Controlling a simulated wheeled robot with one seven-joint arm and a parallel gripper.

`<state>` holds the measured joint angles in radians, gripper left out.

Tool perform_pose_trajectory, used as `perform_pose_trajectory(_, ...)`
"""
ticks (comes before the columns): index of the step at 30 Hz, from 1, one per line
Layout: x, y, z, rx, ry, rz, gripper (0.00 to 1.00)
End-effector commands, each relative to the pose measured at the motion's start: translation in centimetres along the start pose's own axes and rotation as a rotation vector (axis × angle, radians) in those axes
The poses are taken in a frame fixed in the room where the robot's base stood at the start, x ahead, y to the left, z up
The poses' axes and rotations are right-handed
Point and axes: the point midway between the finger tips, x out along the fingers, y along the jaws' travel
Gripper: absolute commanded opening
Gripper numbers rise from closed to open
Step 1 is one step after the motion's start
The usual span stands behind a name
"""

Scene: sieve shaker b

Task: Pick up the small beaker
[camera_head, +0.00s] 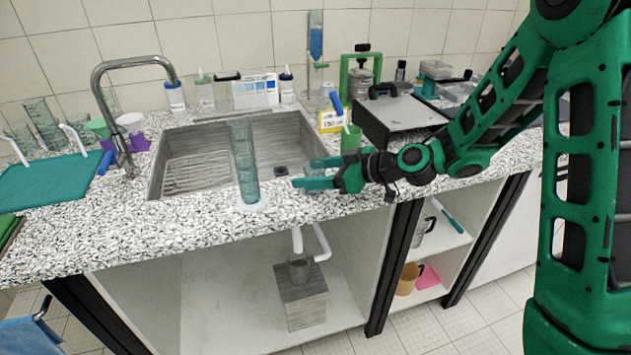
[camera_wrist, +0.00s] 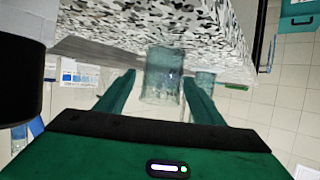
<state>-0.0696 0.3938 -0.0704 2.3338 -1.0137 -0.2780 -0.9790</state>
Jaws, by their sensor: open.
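A tall, clear, bluish glass column (camera_head: 244,165), like stacked beakers, stands upright on the counter's front strip before the sink. My gripper (camera_head: 300,173) is open, just right of the column, with its green fingers pointing left at it and a gap between. In the wrist view, a clear glass vessel (camera_wrist: 162,72) shows between the open fingers, beyond the tips, and the counter lies along the top of the picture. I cannot tell for certain which glass is the small beaker. A second clear glass (camera_wrist: 205,78) is partly hidden behind the right finger.
The sink (camera_head: 190,150) lies behind the column, with a faucet (camera_head: 105,95) on its left. A green cup (camera_head: 350,138) and a black-and-grey device (camera_head: 400,115) stand near my arm. The counter's front strip has free room.

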Motion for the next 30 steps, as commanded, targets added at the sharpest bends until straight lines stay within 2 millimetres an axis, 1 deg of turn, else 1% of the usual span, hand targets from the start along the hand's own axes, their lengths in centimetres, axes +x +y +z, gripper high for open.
perform_pose_trajectory(1, 0.9, -0.2, 0.2, 0.0, 0.0, -0.004, 0.62)
perform_pose_trajectory(3, 1.9, -0.2, 0.4, 0.001, -0.001, -0.005, 0.62)
perform_pose_trajectory(7, 3.4, -0.1, 0.3, -0.001, -0.001, -0.003, 0.62)
perform_pose_trajectory(10, 3.9, -0.1, 0.3, 0.0, 0.0, -0.002, 0.62)
perform_pose_trajectory(17, 3.9, -0.1, 0.3, 0.001, 0.0, -0.001, 0.62)
perform_pose_trajectory(18, 3.9, -0.1, 0.3, 0.001, 0.0, -0.001, 0.52)
perform_pose_trajectory(20, 3.9, -0.1, 0.3, 0.001, 0.0, -0.001, 0.38)
perform_pose_trajectory(21, 3.9, -0.1, 0.3, 0.001, 0.0, -0.001, 0.28)
perform_pose_trajectory(23, 3.9, -0.1, 0.3, 0.0, 0.0, -0.001, 0.14)
perform_pose_trajectory(30, 3.9, -0.1, 0.3, 0.0, 0.0, -0.001, 0.14)
